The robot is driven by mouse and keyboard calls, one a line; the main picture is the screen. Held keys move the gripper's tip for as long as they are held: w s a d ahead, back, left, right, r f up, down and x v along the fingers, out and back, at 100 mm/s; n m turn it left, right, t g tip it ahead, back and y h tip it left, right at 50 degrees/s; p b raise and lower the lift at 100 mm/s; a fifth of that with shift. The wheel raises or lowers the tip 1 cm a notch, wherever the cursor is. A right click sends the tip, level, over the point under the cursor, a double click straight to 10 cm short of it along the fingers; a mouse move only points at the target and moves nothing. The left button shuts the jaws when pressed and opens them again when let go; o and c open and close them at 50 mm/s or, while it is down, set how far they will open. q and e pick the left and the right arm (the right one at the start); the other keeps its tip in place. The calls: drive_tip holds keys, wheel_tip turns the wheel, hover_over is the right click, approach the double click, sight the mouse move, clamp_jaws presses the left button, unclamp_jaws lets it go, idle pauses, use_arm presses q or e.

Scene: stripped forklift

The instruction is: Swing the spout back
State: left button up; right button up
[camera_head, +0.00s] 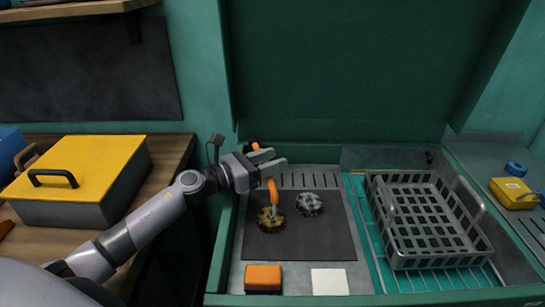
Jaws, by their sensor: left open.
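An orange curved piece, which looks like the spout (272,190), hangs down just below my left gripper, over a dark panel. Its lower tip is near a yellow-and-dark round scrubber. A small orange and black part shows above the gripper's upper finger; I cannot tell whether it joins the spout, since the gripper hides what lies between. My left gripper (273,159) is open, with its fingers pointing right across the upper end of the orange piece. I cannot tell whether they touch it. My right gripper is not in view.
The dark panel (320,235) also bears a grey round scrubber (309,203). An orange sponge (263,278) and a white block (329,281) lie in front. A yellow-lidded box (95,165) sits left. A green panel rises behind.

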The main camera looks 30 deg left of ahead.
use_arm(q)
drive_tip(key=shift+w+d, duration=0.2)
drive_tip(key=shift+w, duration=0.1)
clamp_jaws()
